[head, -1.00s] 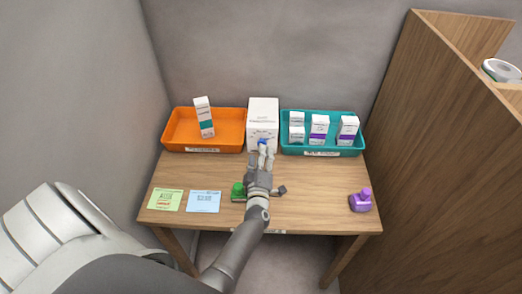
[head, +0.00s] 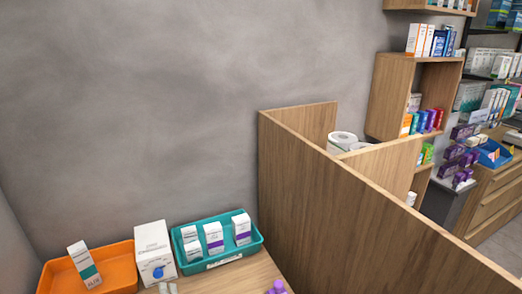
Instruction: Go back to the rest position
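Only the fingertips of my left gripper (head: 168,288) show, at the bottom edge of the head view, just in front of a white box with a blue round part (head: 152,245). The rest of that gripper is cut off, so I cannot tell whether it is open or shut. Nothing is visible between the fingertips. My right gripper is out of view.
An orange tray (head: 120,273) holds one white-and-green box (head: 84,263). A teal tray (head: 222,259) holds several white boxes. A purple object (head: 277,288) is at the bottom edge. A tall wooden partition (head: 330,200) stands right of the table; stocked shelves (head: 400,85) lie beyond.

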